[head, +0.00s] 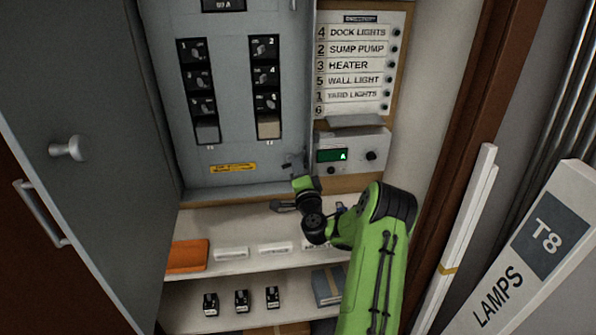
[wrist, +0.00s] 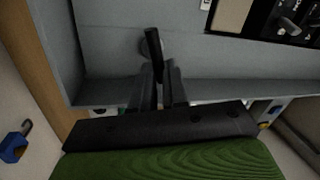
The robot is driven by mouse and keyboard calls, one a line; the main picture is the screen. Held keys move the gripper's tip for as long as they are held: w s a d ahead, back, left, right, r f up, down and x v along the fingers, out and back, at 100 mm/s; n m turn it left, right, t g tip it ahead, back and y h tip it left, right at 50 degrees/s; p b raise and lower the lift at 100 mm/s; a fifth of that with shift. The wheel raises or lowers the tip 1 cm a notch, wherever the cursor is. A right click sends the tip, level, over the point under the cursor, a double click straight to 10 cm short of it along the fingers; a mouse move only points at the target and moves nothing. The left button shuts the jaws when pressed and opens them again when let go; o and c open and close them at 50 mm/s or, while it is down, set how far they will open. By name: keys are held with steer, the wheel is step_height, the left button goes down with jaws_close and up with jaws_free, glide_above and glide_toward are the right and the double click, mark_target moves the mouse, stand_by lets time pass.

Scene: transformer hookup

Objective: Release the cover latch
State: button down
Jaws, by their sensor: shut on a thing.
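The cover latch is a small dark lever (wrist: 152,45) on a round base at the lower edge of the grey panel cover (wrist: 105,48). In the wrist view it stands nearly upright, tilted a little. My gripper (wrist: 161,85) is shut on the lever's lower part, with one finger on either side. The fingers hide the lever's lower end. In the head view my gripper (head: 291,169) is at the cover's lower right corner, and the latch there is small and dark. The cover (head: 222,135) is in place around two columns of breakers.
A meter box with a green display (head: 331,156) is just right of the cover, below a labelled directory (head: 352,65). Shelves below hold an orange item (head: 187,255) and several small parts. A grey cabinet door (head: 75,110) stands open at left. A blue padlock (wrist: 14,147) shows at lower left.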

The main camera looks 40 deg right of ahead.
steer(key=shift+f+m+g+h, duration=0.15)
steer(key=shift+m+h, duration=0.05)
steer(key=shift+m, duration=0.8)
steer(key=shift+f+m+g+h, duration=0.1)
steer(key=shift+m+g+h, duration=0.1)
steer(key=shift+m, duration=1.1)
steer(key=c, duration=1.1)
jaws_free()
steer(key=shift+c, duration=0.2)
steer(key=shift+f, duration=0.1)
